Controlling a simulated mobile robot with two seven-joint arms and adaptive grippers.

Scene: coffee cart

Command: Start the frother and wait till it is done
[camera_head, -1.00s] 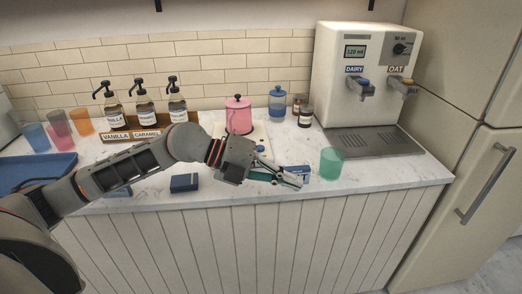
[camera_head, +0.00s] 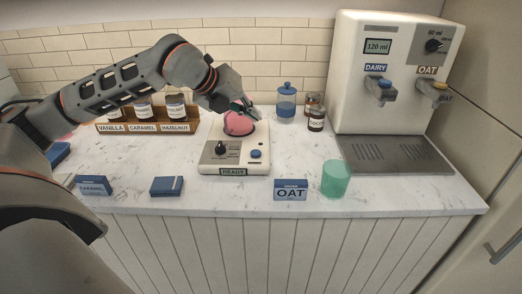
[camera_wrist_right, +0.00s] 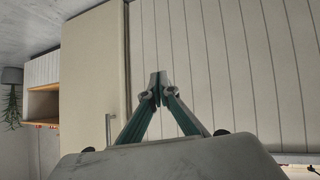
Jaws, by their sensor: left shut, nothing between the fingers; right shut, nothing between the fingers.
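The frother stands on the counter in the head view, with a cream base (camera_head: 207,163) and a pink jug (camera_head: 237,124) on it. The base front has a black dial (camera_head: 220,149), a blue button (camera_head: 255,154) and a small display (camera_head: 233,172) that seems to read READY. My left gripper (camera_head: 247,107) is shut and empty at the top of the jug, hiding its lid and knob. I cannot tell whether it touches the jug. My right gripper (camera_wrist_right: 158,80) is shut and empty in the right wrist view, facing the panelled counter front.
Nearby are a green cup (camera_head: 336,178), an OAT box (camera_head: 290,190), a blue box (camera_head: 167,186), a CARAMEL box (camera_head: 94,185), a blue jar (camera_head: 286,102) and brown jars (camera_head: 316,120). The milk dispenser (camera_head: 350,100) stands right, the syrup rack (camera_head: 143,127) left. Counter space before the frother is clear.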

